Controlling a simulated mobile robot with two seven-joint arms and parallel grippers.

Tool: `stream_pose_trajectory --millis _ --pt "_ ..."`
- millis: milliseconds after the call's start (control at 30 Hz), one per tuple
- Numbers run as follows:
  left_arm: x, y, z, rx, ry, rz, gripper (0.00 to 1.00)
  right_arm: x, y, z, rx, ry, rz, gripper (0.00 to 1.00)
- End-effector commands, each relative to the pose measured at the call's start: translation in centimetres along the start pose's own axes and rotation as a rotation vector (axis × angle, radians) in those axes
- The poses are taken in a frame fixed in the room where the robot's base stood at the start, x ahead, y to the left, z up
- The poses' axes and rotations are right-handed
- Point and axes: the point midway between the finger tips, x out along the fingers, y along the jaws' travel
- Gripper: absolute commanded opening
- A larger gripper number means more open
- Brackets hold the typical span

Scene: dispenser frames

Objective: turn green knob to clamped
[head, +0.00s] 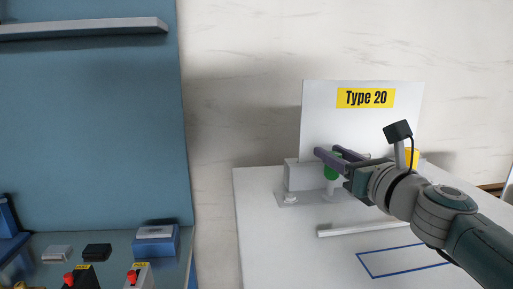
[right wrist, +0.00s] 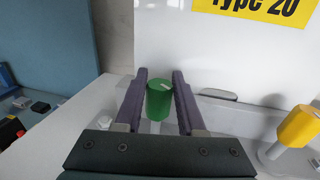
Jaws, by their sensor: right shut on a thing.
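The green knob (head: 331,173) stands upright on a pale post at the fixture on the white table, in front of the white "Type 20" panel (head: 325,115). In the right wrist view the green knob (right wrist: 159,103) sits between the two dark fingers, with a light mark on its top edge. My right gripper (head: 334,153) reaches in from the right and is shut on the knob; its fingers (right wrist: 160,74) also show in the right wrist view. The fingers partly hide the knob in the head view. My left gripper is not in view.
A yellow knob (right wrist: 298,127) stands to the right of the green one, mostly behind my arm in the head view. A white bar (head: 345,230) and a blue outlined rectangle (head: 375,277) are on the white table (head: 262,240). A separate bench with red-buttoned boxes (head: 138,275) is at left.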

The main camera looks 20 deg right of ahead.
Motion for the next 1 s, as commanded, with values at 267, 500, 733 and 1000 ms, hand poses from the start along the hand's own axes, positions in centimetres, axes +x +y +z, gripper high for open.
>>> stream_pose_trajectory --millis 267,500,733,1000 --pt "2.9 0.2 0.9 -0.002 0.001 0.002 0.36 0.1 -0.3 -0.8 -0.005 0.003 0.243 0.00" --pt "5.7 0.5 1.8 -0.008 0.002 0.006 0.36 0.1 -0.2 -0.8 -0.003 0.002 0.411 0.00" --pt "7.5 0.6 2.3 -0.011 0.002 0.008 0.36 0.1 -0.1 -0.6 -0.003 0.005 0.510 0.00" --pt "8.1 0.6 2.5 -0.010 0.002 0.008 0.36 0.0 -0.1 -0.4 -0.002 0.008 0.551 0.00"
